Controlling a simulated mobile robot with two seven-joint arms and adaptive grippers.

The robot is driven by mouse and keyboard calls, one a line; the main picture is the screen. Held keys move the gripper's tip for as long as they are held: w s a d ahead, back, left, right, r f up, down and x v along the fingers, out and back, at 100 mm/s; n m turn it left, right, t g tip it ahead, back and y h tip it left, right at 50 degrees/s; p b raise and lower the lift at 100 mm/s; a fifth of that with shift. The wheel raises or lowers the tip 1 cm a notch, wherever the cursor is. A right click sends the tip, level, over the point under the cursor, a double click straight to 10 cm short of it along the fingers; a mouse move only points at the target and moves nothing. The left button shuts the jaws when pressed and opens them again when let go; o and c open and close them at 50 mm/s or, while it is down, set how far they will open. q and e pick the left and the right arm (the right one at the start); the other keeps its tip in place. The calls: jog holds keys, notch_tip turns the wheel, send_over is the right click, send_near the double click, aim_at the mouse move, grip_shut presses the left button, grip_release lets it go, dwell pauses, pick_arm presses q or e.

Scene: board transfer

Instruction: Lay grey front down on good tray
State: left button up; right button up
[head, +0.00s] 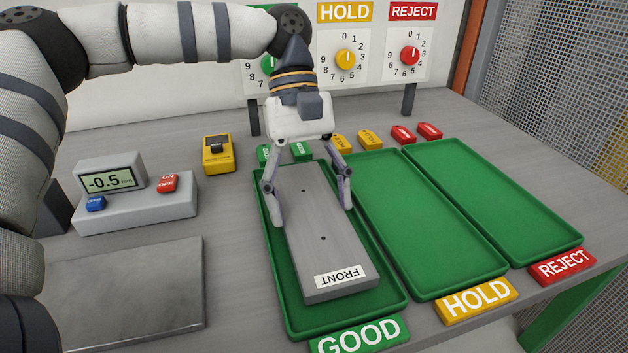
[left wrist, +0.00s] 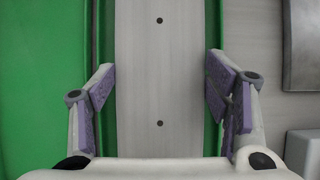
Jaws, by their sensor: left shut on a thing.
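The grey front (head: 325,225) is a long flat grey panel with small dark holes and a white FRONT label at its near end. It lies in or just above the good tray (head: 388,292), lengthwise along it; I cannot tell whether it touches the floor. My left gripper (head: 308,205) is over its far half, with one finger along each long side, shut on it. In the left wrist view the grey front (left wrist: 158,75) runs between the purple pads of the left gripper (left wrist: 160,95). My right gripper is not in view.
The empty hold tray (head: 425,225) and reject tray (head: 500,200) stand to the right. A readout box (head: 135,195) and a metal plate (head: 125,295) are on the left. A yellow device (head: 218,155), several coloured tags and dial panels are behind.

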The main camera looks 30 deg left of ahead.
pick_arm(q)
jog(key=shift+f, duration=0.4)
dwell(0.5)
jog(key=o, duration=1.6)
jog(key=v, duration=1.2)
